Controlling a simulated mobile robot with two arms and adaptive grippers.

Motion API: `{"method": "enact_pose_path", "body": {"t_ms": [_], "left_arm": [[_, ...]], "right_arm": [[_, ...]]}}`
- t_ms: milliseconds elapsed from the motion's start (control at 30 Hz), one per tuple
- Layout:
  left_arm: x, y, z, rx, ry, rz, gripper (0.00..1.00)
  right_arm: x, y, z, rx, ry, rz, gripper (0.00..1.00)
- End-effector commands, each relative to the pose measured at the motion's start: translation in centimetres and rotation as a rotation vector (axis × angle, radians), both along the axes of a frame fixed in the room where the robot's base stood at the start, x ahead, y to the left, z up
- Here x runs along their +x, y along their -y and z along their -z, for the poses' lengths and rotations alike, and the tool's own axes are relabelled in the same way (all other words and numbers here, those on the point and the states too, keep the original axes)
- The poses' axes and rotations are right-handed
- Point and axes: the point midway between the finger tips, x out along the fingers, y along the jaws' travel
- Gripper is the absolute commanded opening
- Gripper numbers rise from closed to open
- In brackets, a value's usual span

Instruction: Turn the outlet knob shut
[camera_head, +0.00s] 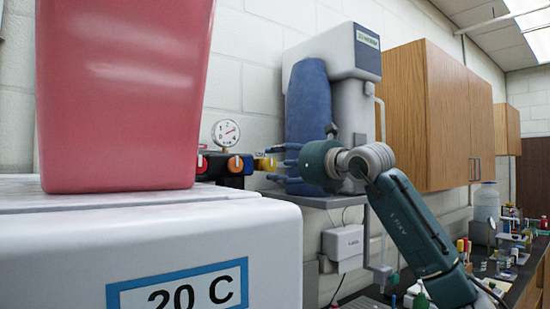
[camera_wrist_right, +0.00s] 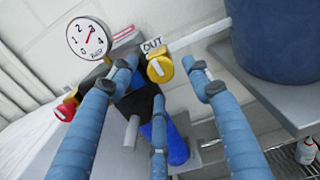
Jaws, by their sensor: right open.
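The yellow outlet knob (camera_wrist_right: 161,69), under an "OUT" label (camera_wrist_right: 154,44), shows in the right wrist view. A pale bar crosses its face at a slant. In the head view the yellow knob (camera_head: 264,165) is at the right end of a dark valve block by the wall. My right gripper (camera_head: 281,165) is just right of it there. In the wrist view the blue fingers of this gripper (camera_wrist_right: 156,76) are spread open, with the knob between the two upper fingertips. I cannot tell whether any finger touches it. My left gripper is not in view.
A gauge (camera_wrist_right: 87,38) and a red knob (camera_wrist_right: 65,110) are left of the outlet knob. An orange knob (camera_head: 235,164) sits mid-block. A blue tank (camera_head: 309,105) stands behind my right gripper. A large red container (camera_head: 125,90) stands on a white box (camera_head: 60,250) at left.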

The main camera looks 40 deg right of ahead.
Motion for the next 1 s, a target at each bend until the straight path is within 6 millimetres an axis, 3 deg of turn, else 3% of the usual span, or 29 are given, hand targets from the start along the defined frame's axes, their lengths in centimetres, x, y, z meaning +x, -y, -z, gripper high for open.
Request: {"method": "enact_pose_path", "body": {"t_ms": [200,500,567,733,1000], "left_arm": [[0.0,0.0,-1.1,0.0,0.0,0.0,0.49],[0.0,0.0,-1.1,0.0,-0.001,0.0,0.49],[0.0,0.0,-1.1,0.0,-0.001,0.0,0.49],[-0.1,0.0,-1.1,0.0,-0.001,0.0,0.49],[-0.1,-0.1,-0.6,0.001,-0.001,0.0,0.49]], "right_arm": [[2.1,0.2,-0.1,0.001,-0.001,-0.001,0.49],[2.4,0.2,0.1,0.0,0.0,0.0,0.49],[2.4,0.2,0.1,0.0,0.0,0.0,0.41],[2.3,0.3,0.0,0.0,0.001,0.0,0.07],[2.3,0.2,-0.1,0.046,0.012,-0.001,0.05]]}}
